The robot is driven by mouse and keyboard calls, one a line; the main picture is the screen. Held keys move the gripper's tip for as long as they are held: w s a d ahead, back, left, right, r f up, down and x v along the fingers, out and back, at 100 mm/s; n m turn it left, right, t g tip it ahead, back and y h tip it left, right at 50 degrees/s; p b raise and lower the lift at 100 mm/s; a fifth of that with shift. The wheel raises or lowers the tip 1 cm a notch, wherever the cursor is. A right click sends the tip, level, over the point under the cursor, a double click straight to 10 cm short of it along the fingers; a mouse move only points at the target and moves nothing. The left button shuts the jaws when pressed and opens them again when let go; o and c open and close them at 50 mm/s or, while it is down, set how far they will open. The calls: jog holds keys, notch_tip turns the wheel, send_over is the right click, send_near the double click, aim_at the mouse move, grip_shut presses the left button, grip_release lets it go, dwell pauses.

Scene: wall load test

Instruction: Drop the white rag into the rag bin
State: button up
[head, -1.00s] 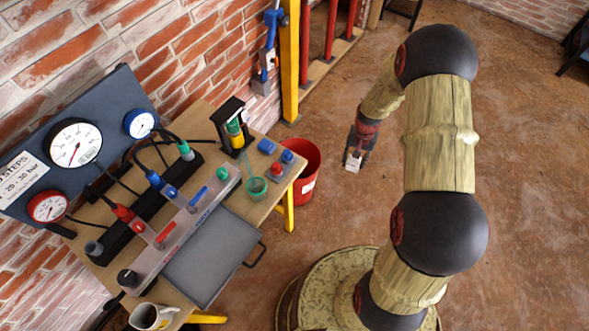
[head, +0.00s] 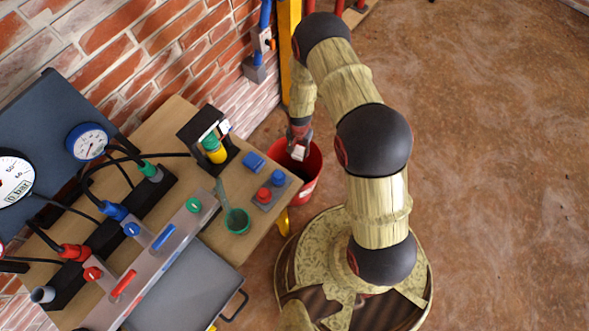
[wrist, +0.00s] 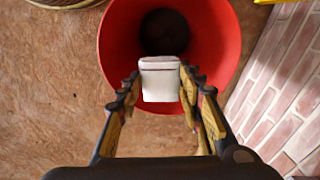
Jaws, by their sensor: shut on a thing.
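The white rag (wrist: 160,82) is a small folded white block with a dark stripe near its top edge. My gripper (wrist: 160,88) is shut on it, one finger at each side. The rag also shows in the head view (head: 299,153) below my gripper (head: 299,146). The rag bin (wrist: 222,30) is a round red bucket with a dark inside. In the wrist view the rag lies over the bin's opening, near the rim closest to my gripper. In the head view the bin (head: 307,186) stands on the floor beside the workbench, partly hidden by my gripper and arm.
A yellow post (head: 287,50) and brick wall stand behind. The floor at the right is clear.

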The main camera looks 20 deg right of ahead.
jog(key=shift+w+a+f, duration=0.1)
jog(key=shift+w+f, duration=0.05)
jog(key=shift+f, duration=0.3)
jog(key=shift+f+b, duration=1.95)
jog(key=shift+f, duration=0.75)
jog(key=o, duration=1.3)
jog(key=shift+r, duration=0.15)
notch_tip(320, 180, up, 12)
jog(key=shift+f, duration=0.1)
